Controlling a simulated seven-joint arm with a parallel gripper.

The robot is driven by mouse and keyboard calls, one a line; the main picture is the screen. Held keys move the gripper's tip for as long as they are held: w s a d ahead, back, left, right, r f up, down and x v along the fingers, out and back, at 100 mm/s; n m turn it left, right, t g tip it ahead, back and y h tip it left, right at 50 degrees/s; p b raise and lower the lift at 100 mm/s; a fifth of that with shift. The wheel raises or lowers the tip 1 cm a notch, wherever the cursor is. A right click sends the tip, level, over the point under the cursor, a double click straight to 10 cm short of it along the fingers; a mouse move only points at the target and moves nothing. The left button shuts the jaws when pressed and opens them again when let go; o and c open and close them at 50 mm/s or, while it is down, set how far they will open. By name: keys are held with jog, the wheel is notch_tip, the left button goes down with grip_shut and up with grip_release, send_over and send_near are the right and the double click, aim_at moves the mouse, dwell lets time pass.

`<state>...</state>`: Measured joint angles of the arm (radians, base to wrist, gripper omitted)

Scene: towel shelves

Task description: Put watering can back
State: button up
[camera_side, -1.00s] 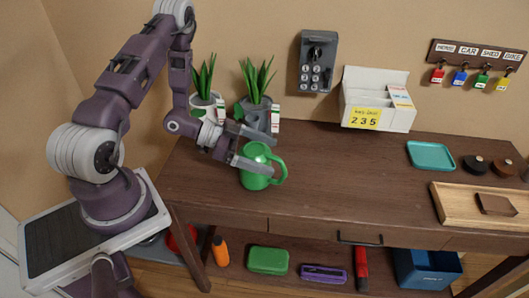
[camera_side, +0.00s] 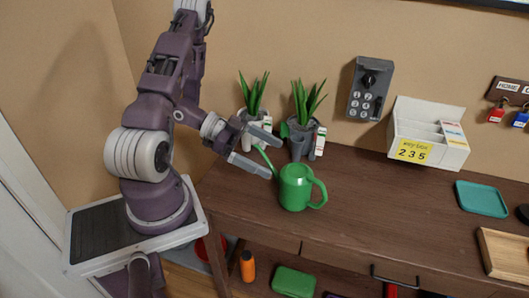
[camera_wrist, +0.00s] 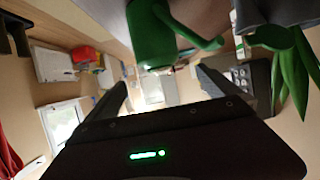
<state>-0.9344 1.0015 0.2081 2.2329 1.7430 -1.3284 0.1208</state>
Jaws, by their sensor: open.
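The green watering can (camera_side: 296,187) stands upright on the brown wooden table, its handle to the right and its spout pointing up and left. My gripper (camera_side: 262,150) is open and empty, up and to the left of the can, with its fingers close to the spout. I cannot tell from the side view whether a finger touches the spout. In the wrist view the can (camera_wrist: 152,38) shows at the top, beyond the open fingers (camera_wrist: 165,88), not between them.
Two potted plants (camera_side: 300,138) (camera_side: 253,105) with white tags stand behind the gripper against the wall. The table (camera_side: 365,205) is clear right of the can.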

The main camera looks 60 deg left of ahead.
jog(key=w+a+r+y, duration=0.5)
jog(key=w+y, duration=0.2)
jog(key=w, duration=0.1)
notch_tip(320, 180, up, 11)
jog(key=n+g+y, duration=0.1)
jog(key=n+y, duration=0.3)
jog(key=y, duration=0.2)
jog(key=s+d+r+n+g+h, duration=0.1)
jog(key=s+d+r+n+h, duration=0.1)
jog(key=s+d, duration=0.7)
jog(key=s+d+r+n+g+h, duration=0.2)
jog(key=s+d, duration=0.7)
jog(key=s, duration=0.2)
jog(key=shift+s+d+r, duration=0.3)
jog(key=shift+s+r, duration=0.05)
